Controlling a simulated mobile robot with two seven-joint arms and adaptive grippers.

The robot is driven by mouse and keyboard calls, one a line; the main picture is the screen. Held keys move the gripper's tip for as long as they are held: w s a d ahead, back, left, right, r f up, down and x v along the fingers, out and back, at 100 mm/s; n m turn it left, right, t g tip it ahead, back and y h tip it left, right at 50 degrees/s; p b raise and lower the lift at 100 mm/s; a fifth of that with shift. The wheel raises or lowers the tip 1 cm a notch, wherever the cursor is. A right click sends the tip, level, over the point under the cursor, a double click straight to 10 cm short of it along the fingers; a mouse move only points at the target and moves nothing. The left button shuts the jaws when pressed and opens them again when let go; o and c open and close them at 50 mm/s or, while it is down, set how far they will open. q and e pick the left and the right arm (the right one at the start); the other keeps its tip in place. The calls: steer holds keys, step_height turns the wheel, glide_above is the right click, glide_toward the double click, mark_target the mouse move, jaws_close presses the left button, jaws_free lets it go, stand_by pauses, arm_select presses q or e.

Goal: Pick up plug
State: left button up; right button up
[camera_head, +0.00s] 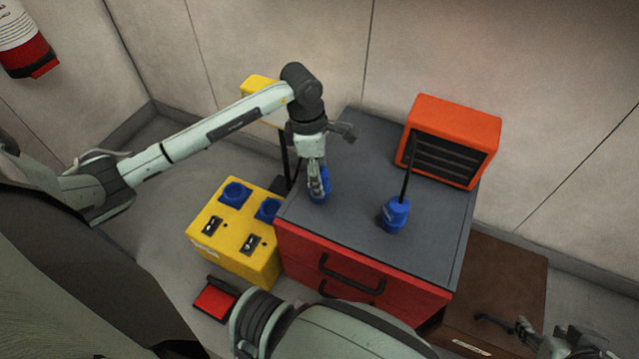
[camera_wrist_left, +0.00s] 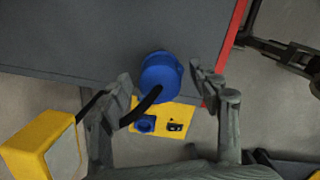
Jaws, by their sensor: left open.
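One blue plug (camera_head: 320,190) stands near the left edge of the grey top of the red cabinet, partly hidden by my left gripper (camera_head: 316,178). In the left wrist view this blue plug (camera_wrist_left: 161,76) sits between the two spread fingers of the left gripper (camera_wrist_left: 162,82), with gaps at both sides and a black cable running from it. A second blue plug (camera_head: 396,214) stands on the cabinet to the right, with a black cable rising towards the heater. My right gripper (camera_head: 545,338) is at the lower right, cut by the frame edge; its jaw opening is unclear.
An orange heater (camera_head: 455,118) stands at the back of the cabinet top (camera_head: 350,235). A yellow socket box (camera_head: 232,262) with blue sockets is on the floor left of the cabinet. Another yellow object (camera_head: 258,86) is behind my left arm. A brown box (camera_head: 505,275) is at the right.

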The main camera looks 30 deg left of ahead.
arm_select(q)
steer(key=shift+f, duration=0.15)
steer(key=c, duration=1.4)
